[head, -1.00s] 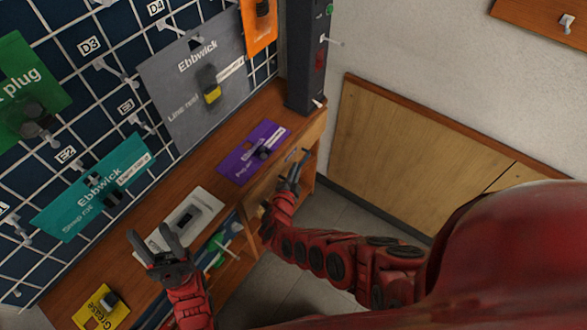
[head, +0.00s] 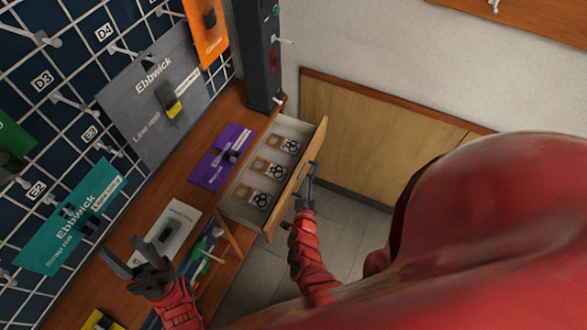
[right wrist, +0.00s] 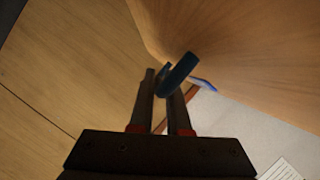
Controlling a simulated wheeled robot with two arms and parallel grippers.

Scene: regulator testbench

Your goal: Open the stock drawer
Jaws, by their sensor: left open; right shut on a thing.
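The stock drawer (head: 240,205) is pulled out from under the bench in the head view. Several small items with round metal parts on brown cards lie in a row inside it. My right gripper (head: 310,178) is at the outer face of the wooden drawer front (head: 298,185). In the right wrist view my right gripper (right wrist: 163,85) is shut on a dark blue handle (right wrist: 178,75) that stands out from the wood. My left gripper (head: 136,260) is open and empty above the bench, by a white card with a dark part.
The bench top (head: 150,208) carries a purple card (head: 222,160) and a white card (head: 170,228). A pegboard with hanging cards rises behind it. A dark post (head: 260,55) stands at the bench's far end. Open floor lies right of the drawer.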

